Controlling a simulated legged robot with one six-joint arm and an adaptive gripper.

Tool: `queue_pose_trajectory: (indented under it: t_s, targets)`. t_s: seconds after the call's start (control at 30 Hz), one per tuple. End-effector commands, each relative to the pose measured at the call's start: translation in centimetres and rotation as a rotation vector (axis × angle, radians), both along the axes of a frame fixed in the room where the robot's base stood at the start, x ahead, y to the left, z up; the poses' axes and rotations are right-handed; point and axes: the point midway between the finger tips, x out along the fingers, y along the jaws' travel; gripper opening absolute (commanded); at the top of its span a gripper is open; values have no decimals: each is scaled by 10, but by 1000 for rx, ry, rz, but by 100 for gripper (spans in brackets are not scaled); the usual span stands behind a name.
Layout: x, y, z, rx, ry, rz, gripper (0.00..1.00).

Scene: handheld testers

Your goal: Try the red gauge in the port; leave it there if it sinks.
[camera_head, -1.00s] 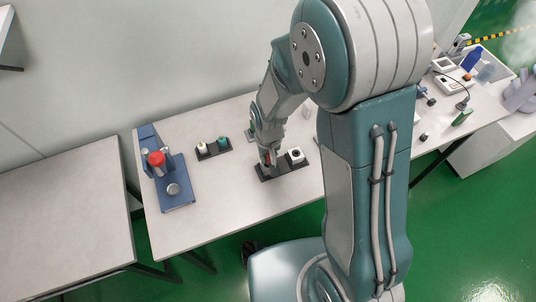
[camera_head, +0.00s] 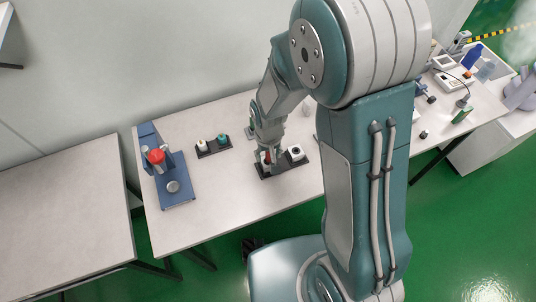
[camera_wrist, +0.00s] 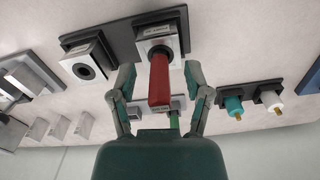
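The red gauge (camera_wrist: 159,80) stands in a white block (camera_wrist: 155,32), the right one on a dark tray (camera_wrist: 118,34) in the wrist view. How deep it sits is hard to judge. My gripper (camera_wrist: 160,75) has one finger on each side of the gauge, with a visible gap on both sides; it is open. In the head view my gripper (camera_head: 268,160) is over the left part of the same tray (camera_head: 292,168) and largely hides the gauge. The other white block (camera_head: 296,152), with a dark round hole, also shows in the wrist view (camera_wrist: 88,65).
A small dark rack (camera_head: 213,150) holds a white and a teal piece; in the wrist view these are a teal piece (camera_wrist: 233,106) and a white piece (camera_wrist: 271,99). A blue stand (camera_head: 176,190) with a red knob is at the left. Bare table lies in front.

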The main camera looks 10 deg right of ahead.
Motion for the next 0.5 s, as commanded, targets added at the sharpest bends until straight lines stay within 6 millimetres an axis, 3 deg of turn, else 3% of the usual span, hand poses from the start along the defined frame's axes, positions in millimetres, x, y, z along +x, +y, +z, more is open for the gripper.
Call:
queue_pose_trajectory:
  t_s: [0.27,0.5]
  targets:
    - [0,0,2,0,-1,0,64]
    - [2,1,35,2,-7,0,64]
